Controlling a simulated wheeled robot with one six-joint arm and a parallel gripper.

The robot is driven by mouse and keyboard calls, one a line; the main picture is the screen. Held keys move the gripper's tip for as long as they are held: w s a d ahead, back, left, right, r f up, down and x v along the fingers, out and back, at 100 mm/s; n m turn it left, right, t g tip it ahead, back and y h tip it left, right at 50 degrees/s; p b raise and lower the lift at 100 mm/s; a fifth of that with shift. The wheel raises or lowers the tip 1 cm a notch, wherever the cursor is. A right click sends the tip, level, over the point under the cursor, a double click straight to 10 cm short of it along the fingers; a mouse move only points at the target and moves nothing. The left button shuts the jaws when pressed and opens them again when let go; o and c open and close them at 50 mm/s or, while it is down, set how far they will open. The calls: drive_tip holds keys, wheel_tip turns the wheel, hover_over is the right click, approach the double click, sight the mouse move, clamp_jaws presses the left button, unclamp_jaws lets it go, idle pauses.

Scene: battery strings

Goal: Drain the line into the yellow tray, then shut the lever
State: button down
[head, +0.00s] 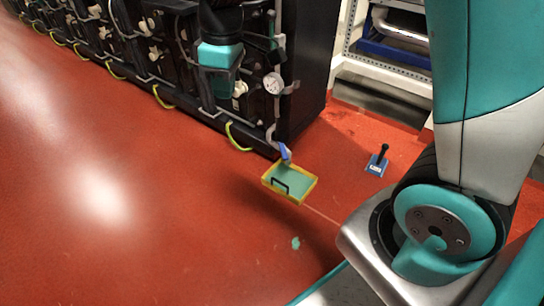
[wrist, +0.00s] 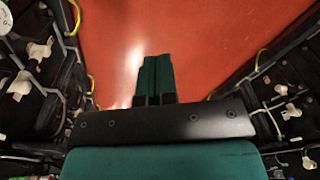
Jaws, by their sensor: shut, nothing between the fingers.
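The yellow tray (head: 269,182) sits on the red floor at the foot of the rack's right end. A flat green-teal surface fills its inside, and a dark handle stands at its near side. The blue lever (head: 284,151) is at the low end of the pipe just above the tray, tilted downward. Whether liquid is running there is too small to tell. My gripper (wrist: 156,62) is shut and empty in the wrist view, pointing over the bare floor. In the head view my wrist is up by the rack's front, apart from tray and lever; the fingertips are unclear there.
A round gauge (head: 273,83) is on the pipe above the lever. A small teal patch (head: 295,242) lies on the floor in front of the tray. A blue block with a black handle (head: 378,162) stands to the right. Open floor (head: 130,200) spreads left.

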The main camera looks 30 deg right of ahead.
drive_tip(key=w+d+f+n+h+b, duration=0.15)
drive_tip(key=w+d+f, duration=0.35)
drive_tip(key=w+f, duration=0.5)
drive_tip(key=n+g+h+b, duration=0.2)
drive_tip(key=n+h+b, duration=0.1)
drive_tip(key=b, duration=0.8)
approach(283, 151)
wheel_tip(283, 151, down, 7)
drive_tip(key=s, duration=0.1)
drive_tip(key=shift+s+f, duration=0.2)
drive_tip(key=shift+s, duration=0.05)
drive_tip(key=shift+d+r+p, duration=0.1)
drive_tip(key=shift+r+p, duration=0.05)
drive_tip(key=shift+p, duration=0.3)
drive_tip(key=shift+s+d+h+p, duration=0.15)
drive_tip(key=shift+s+h+p, duration=0.1)
drive_tip(key=shift+p, duration=0.25)
